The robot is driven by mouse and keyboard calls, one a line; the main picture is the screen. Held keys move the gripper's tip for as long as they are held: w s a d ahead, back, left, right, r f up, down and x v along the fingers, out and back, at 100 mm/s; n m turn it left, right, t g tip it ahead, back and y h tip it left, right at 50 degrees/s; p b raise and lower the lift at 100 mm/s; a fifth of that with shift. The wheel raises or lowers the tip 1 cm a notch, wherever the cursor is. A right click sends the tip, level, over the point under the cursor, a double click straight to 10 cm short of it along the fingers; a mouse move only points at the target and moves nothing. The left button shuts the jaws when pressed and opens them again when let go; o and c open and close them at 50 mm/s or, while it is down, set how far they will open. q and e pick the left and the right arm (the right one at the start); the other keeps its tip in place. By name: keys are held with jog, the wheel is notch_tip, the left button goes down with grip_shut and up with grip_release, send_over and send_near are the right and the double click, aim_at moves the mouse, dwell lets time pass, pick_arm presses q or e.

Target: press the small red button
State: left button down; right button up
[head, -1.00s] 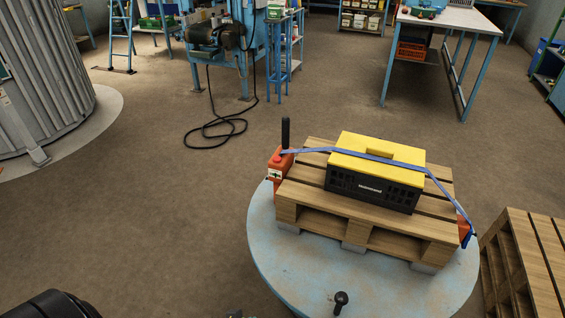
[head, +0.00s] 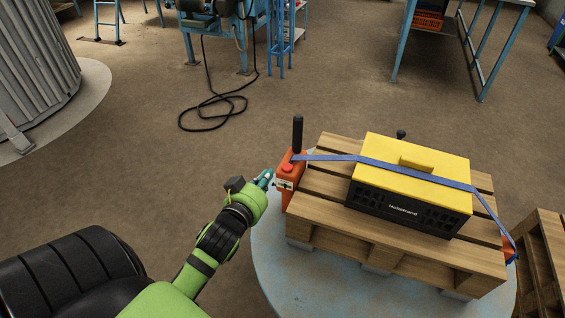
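The small red button (head: 287,168) sits on top of an orange box (head: 291,186) at the left edge of a wooden pallet. A black upright handle (head: 297,135) rises just behind the button. My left gripper (head: 267,178), with teal fingertips on a green arm, is just left of the orange box, a little below the button in the picture. The tips look very near the box; I cannot tell whether they touch it. The fingers are too small to tell open from shut. My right gripper is not in view.
A yellow and black case (head: 412,180) is strapped to the pallet (head: 330,226) with a blue strap (head: 385,163). Another pallet (head: 541,250) stands at right. A black cable (head: 215,105) lies on the floor.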

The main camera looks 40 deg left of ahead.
pick_arm(q)
send_over(287, 168)
jog(key=s, duration=0.3)
notch_tip(287, 168, down, 2)
jog(key=shift+w+a+f, duration=0.1)
jog(key=shift+f, duration=0.95)
jog(key=shift+w+f, duration=0.1)
jog(key=shift+f, duration=0.95)
jog(key=shift+f, duration=0.1)
